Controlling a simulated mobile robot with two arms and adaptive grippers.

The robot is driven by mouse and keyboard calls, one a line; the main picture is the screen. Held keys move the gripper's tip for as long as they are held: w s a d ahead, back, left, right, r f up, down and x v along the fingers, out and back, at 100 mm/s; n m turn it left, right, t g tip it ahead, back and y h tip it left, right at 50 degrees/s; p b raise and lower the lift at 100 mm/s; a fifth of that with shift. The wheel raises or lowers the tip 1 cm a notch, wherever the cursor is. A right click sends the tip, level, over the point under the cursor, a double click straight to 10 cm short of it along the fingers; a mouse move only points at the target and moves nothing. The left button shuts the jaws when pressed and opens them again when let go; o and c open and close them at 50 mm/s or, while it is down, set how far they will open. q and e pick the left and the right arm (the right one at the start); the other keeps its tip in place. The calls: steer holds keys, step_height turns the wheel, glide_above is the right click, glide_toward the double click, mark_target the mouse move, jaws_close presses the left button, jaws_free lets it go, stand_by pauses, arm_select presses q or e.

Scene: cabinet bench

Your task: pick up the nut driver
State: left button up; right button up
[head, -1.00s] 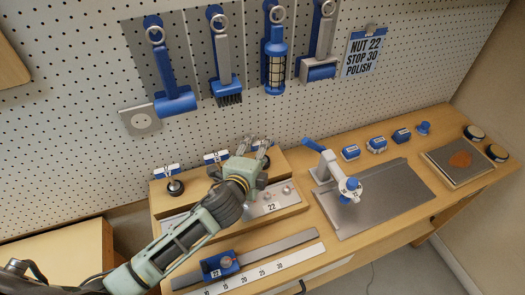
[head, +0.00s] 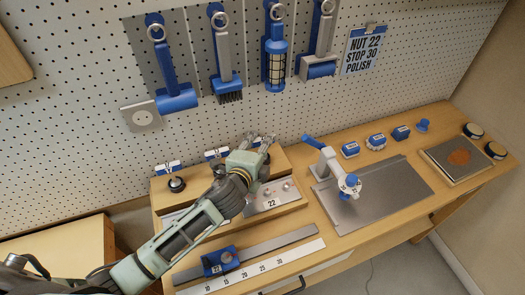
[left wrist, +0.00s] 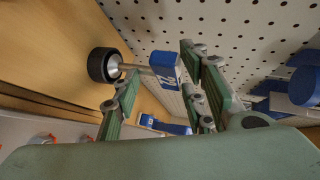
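Nut drivers stand in a row in a wooden rack (head: 160,200) at the back of the bench. The left one has a black round end (head: 177,184) and a blue-and-white tag (head: 167,167); another tag (head: 216,154) shows in the middle. My left gripper (head: 258,143) is at the right end of the rack and partly hides the driver there. In the left wrist view, a nut driver with a black end (left wrist: 104,65), metal shaft and blue numbered tag (left wrist: 165,70) lies ahead, between the spread fingers. The fingers look open; I cannot tell if they touch it. My right gripper is out of view.
A card (head: 364,52) on the pegboard reads "NUT 22, STOP 30, POLISH". A sliding blue stop (head: 221,261) and ruler lie in front of the rack. A grey lever fixture (head: 335,170) stands right on a metal plate (head: 395,195). Tools hang above.

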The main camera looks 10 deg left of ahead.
mark_target(260, 139)
arm_select(q)
steer(key=shift+s+a+f, duration=0.1)
steer(key=shift+s+f, duration=0.05)
steer(key=shift+f, duration=0.35)
steer(key=shift+r, duration=0.1)
steer(key=shift+c, duration=0.2)
steer(key=shift+r, duration=0.2)
jaws_close()
steer(key=r, duration=0.2)
steer(key=r+b, duration=0.1)
steer(key=r, duration=0.1)
steer(key=shift+w, duration=0.3)
steer(key=s+d+r+b, duration=0.2)
steer(key=s+d+r, duration=0.4)
steer(key=d, duration=0.4)
steer(key=shift+r, duration=0.45)
steer(key=shift+o, duration=2.3)
jaws_free()
jaws_close()
